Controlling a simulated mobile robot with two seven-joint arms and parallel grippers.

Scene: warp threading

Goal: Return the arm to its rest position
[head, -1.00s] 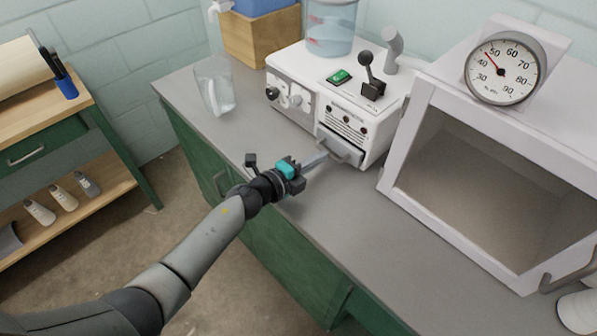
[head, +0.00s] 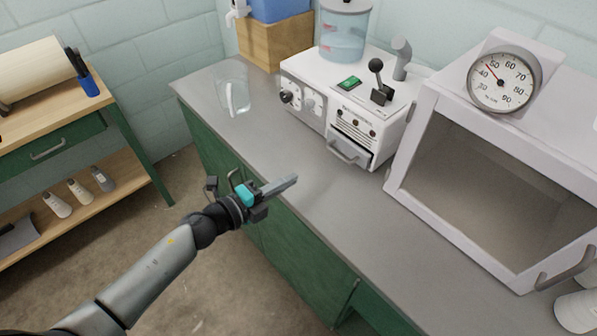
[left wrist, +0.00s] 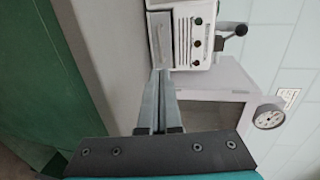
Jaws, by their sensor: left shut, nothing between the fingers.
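My left gripper (head: 282,185) is shut and empty in the head view. Its fingers point right, over the front edge of the grey counter, apart from everything. In the left wrist view its two fingers (left wrist: 160,100) lie together, with nothing between them. My left arm comes in from the lower left corner. My right gripper is in neither view.
A white machine (head: 335,110) with a handled drawer (head: 347,151) stands on the counter (head: 255,140). Right of it is a white open-fronted box (head: 408,150) with a round gauge (head: 502,82) on top. A clear beaker (head: 233,97) stands left. Open floor lies between counter and wooden shelf (head: 130,180).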

